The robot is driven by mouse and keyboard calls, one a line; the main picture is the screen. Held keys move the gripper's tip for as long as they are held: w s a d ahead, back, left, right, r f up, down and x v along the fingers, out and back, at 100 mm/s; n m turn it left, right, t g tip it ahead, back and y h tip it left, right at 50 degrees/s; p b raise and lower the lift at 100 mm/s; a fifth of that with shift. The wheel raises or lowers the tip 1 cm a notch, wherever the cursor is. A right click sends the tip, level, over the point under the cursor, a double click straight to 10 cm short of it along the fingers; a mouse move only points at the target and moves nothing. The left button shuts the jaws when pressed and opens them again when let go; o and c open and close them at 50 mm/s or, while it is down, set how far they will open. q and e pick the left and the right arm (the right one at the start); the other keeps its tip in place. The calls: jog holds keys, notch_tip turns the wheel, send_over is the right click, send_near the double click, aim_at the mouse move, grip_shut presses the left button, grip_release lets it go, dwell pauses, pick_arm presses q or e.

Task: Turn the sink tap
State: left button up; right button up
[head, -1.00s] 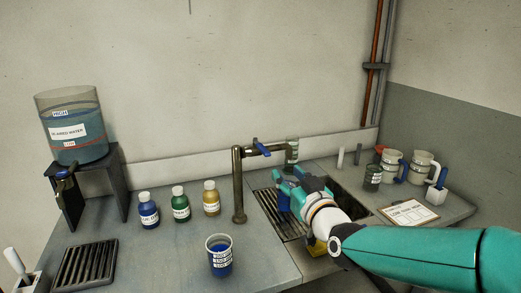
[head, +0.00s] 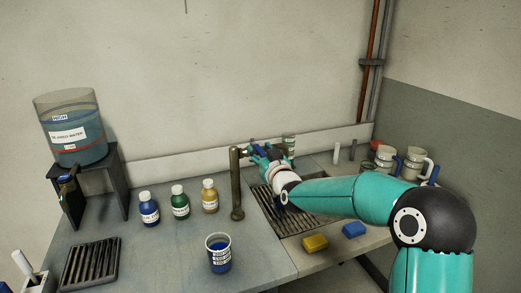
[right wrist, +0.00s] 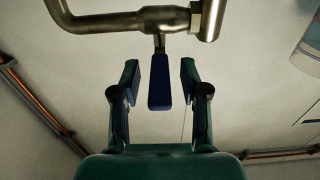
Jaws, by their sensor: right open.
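The sink tap (head: 236,185) is a bronze-grey metal pipe that stands beside the sink. Its blue lever handle (right wrist: 160,84) hangs under the pipe in the right wrist view. My right gripper (right wrist: 157,82) is open, with one teal finger on each side of the lever and a gap on both sides. In the head view my right gripper (head: 262,153) is up at the tap's spout and hides much of the lever. The tap pipe also shows across the top of the right wrist view (right wrist: 110,22). My left gripper is not in view.
The sink grating (head: 297,222) lies under my right arm. A cup of blue liquid (head: 219,254) and several bottles stand left of the tap. Mugs (head: 412,164) stand at the right.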

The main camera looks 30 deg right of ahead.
grip_shut()
dwell(0.3)
jog(key=shift+w+a, duration=0.1)
jog(key=shift+n+y+b, duration=0.3)
